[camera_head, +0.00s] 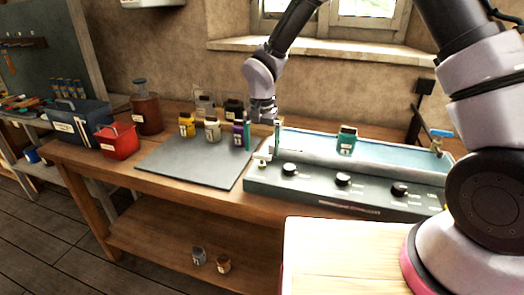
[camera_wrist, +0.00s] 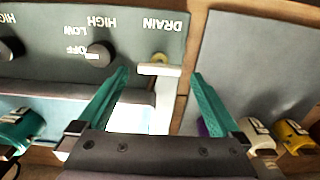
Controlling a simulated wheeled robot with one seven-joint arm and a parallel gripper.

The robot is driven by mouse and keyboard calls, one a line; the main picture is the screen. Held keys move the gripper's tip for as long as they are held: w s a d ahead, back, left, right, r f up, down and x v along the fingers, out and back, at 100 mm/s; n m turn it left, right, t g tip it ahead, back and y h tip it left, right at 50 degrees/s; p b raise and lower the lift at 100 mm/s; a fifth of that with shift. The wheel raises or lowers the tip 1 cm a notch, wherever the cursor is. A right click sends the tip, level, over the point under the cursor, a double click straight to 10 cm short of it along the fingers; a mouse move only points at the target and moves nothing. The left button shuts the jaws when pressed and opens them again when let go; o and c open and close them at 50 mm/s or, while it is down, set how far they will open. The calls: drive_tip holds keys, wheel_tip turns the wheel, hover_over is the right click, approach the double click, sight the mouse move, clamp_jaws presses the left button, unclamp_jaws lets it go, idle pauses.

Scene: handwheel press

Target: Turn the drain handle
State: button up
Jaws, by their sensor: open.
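The drain handle (camera_wrist: 158,71) is a short pale lever with a brass pivot, under the word DRAIN on the bath's grey front panel (camera_wrist: 55,55). In the head view the handle (camera_head: 263,160) is small, at the panel's left end. My gripper (camera_head: 262,148) is above it, pointing down. In the wrist view, the teal fingers of my gripper (camera_wrist: 160,75) are open, one on each side of the handle, with visible gaps. The picture does not clearly show how far the tips are above it. Nothing is held.
A teal jar (camera_head: 347,141) stands in the bath. Black knobs (camera_head: 343,179) line the panel, and a blue-handled tap (camera_head: 440,134) is at right. A red box (camera_head: 118,143) is further left.

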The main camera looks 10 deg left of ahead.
drive_tip(key=shift+f, duration=0.95)
drive_tip(key=c, duration=1.3)
drive_tip(key=shift+n, duration=0.4)
drive_tip(key=n, duration=0.3)
drive_tip(key=shift+n, duration=0.4)
drive_tip(key=n, duration=0.4)
drive_tip(key=shift+n, duration=0.3)
drive_tip(key=n, duration=0.4)
drive_tip(key=shift+r+n, duration=0.1)
drive_tip(key=shift+n, duration=2.4)
